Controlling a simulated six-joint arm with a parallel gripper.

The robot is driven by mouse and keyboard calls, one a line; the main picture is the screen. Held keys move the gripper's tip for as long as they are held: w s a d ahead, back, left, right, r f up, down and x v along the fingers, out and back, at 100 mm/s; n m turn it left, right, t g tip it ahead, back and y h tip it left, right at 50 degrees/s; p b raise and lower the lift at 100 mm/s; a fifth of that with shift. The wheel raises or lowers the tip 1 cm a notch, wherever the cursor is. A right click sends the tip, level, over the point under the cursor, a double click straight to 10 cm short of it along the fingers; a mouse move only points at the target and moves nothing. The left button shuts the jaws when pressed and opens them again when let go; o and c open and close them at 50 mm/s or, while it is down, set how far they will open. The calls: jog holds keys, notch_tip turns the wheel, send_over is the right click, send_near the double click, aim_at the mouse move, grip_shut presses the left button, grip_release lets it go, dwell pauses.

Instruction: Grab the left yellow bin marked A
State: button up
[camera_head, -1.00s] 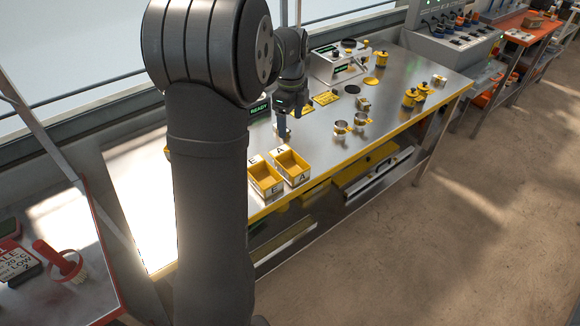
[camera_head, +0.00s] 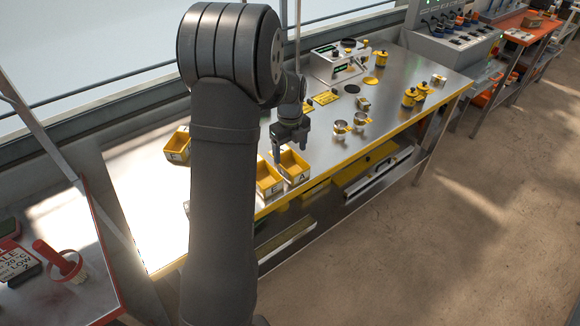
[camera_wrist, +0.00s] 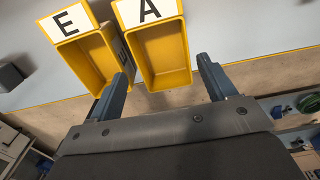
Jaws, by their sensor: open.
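A yellow bin marked A (camera_head: 296,166) stands near the front edge of the steel table, right beside a yellow bin marked E (camera_head: 268,178). In the wrist view the A bin (camera_wrist: 165,58) lies between my fingers, and the E bin (camera_wrist: 88,62) is to its left. My gripper (camera_head: 291,151) is open, over the A bin. The left finger overlaps the E bin's side in the wrist view; I cannot tell if it touches. Another yellow bin marked E (camera_head: 177,147) stands farther left, partly hidden behind my arm. Anything more behind my arm is hidden.
Metal cups (camera_head: 341,127) stand to the right of the bins, with yellow canisters (camera_head: 409,98) beyond. A box-like instrument (camera_head: 337,62) stands at the back. A red-edged table (camera_head: 85,250) with a red-handled brush (camera_head: 52,256) is at the lower left.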

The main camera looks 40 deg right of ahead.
aim_at(290, 170)
jog(key=f, duration=0.6)
jog(key=shift+w+d+f, duration=0.15)
jog(key=shift+w+f, duration=0.05)
jog(key=shift+f, duration=0.05)
jog(key=c, duration=0.8)
jog(key=shift+r, duration=0.15)
